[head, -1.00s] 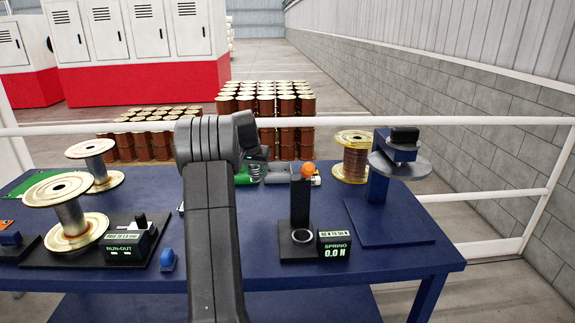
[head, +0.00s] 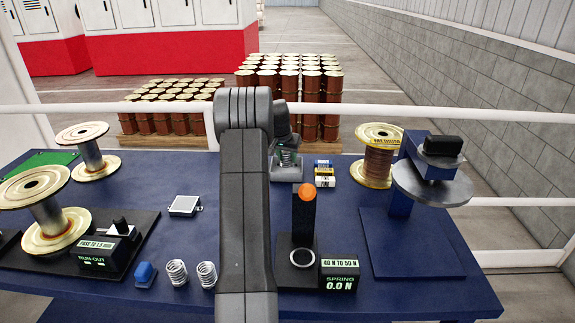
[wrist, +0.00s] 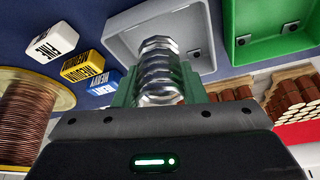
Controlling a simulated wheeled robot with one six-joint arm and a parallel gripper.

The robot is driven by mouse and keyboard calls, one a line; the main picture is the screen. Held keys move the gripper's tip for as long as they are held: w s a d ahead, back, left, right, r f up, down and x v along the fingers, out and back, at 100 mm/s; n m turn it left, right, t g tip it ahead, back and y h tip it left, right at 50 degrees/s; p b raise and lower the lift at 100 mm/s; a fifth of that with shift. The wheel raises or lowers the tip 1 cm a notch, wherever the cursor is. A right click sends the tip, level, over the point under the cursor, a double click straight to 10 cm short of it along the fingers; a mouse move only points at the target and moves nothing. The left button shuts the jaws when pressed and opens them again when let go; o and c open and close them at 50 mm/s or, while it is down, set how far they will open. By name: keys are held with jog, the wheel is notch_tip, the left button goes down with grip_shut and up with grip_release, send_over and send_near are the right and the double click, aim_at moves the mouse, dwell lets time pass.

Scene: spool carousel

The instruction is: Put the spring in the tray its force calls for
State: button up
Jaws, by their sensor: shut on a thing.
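My gripper (head: 288,152) is shut on a coiled metal spring (wrist: 160,72), held between green jaw pads in the wrist view. The spring shows against the inside of a grey tray (wrist: 122,42); whether it touches the tray I cannot tell. A green tray (wrist: 262,45) stands beside the grey one in the wrist view. The grey tray shows partly behind my arm in the head view (head: 290,176). The spring tester (head: 340,274) reads 0.0 N, with a sign above it reading 40 N TO 50 N. Its round seat (head: 302,257) is empty.
Blocks marked HEAVY (wrist: 103,88), MEDIUM (wrist: 84,69) and FINE (wrist: 51,39) lie near the trays. A copper spool (head: 378,160) and a blue stand (head: 412,240) are to the right. Two springs (head: 177,273) (head: 207,275) stand at the front edge.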

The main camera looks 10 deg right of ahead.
aim_at(287, 166)
jog(key=shift+f, duration=2.15)
jog(key=o, duration=1.1)
jog(key=shift+c, duration=0.2)
jog(key=b+v, duration=0.1)
jog(key=v, duration=1.1)
jog(key=shift+r, duration=0.15)
jog(key=shift+d, duration=0.1)
